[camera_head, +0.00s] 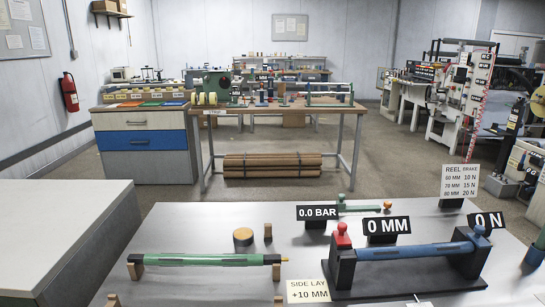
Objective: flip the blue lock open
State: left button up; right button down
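The blue lock (478,238) is a blue piece with a rounded knob on top. It sits on the right black post (471,263) of a dark stand on the grey table. A blue roller (415,251) lies level between this post and the left black post (341,268). A red piece with a knob (342,236) tops the left post. The blue lock seems to sit over the roller's right end; whether it is latched is too small to tell. Neither of my grippers shows in the head view.
A green roller (205,260) rests on wooden supports at left. A wooden disc (243,237) and small block (268,231) stand behind it. Signs reading 0.0 BAR (317,212), 0 MM (387,226) and 0 N (487,220) stand around the blue roller.

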aim_at(476, 237)
jog(key=z, duration=1.45)
jog(key=k, duration=1.35)
jog(key=z, duration=0.45)
jog(key=i, duration=0.55)
jog(key=z, duration=0.85)
jog(key=i, duration=0.95)
jog(key=u, duration=0.5)
jog(key=i, duration=0.75)
jog(key=u, duration=0.55)
